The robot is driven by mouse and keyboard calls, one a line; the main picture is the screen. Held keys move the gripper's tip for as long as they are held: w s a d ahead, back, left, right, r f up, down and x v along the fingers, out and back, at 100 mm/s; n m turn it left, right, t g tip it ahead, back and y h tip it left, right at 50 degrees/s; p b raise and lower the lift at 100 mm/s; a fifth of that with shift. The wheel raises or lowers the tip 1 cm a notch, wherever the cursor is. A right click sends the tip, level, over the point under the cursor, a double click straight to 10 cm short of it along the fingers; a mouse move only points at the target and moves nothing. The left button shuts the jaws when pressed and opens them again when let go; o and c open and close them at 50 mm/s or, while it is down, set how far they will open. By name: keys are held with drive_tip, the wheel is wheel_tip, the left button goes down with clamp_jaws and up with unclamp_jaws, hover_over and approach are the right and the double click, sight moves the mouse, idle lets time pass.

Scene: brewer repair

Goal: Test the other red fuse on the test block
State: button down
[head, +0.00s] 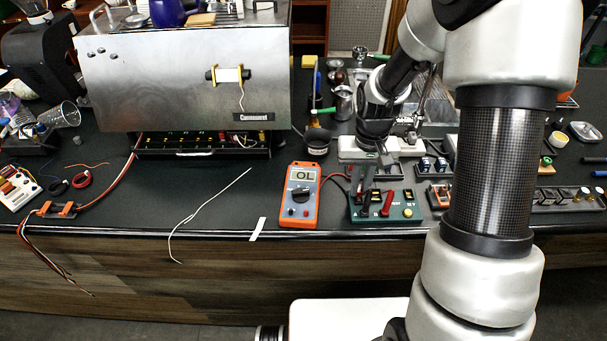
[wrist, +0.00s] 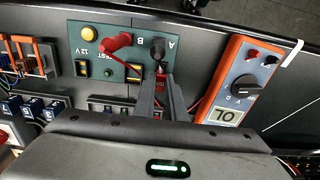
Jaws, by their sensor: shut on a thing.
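The green test block (head: 398,197) stands on the counter to the right of the orange multimeter (head: 299,195). The block (wrist: 98,38) has posts marked A and B, a yellow button and yellow-edged slots. A red probe (head: 387,204) stands tilted at B and also shows in the wrist view (wrist: 116,43). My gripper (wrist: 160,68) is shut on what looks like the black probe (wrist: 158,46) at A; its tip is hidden. The meter reads OL in both views, also in the wrist view (wrist: 228,114).
An orange rack (wrist: 32,58) stands beside the block, with dark-blue parts (wrist: 32,105) near it. The steel brewer (head: 180,75) stands at the back left. A white wire (head: 208,205) lies on clear counter left of the meter. The counter's front edge is close to the block.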

drive_tip(key=shift+r, duration=0.2)
drive_tip(key=shift+r+p, duration=1.7)
drive_tip(key=shift+r, duration=0.65)
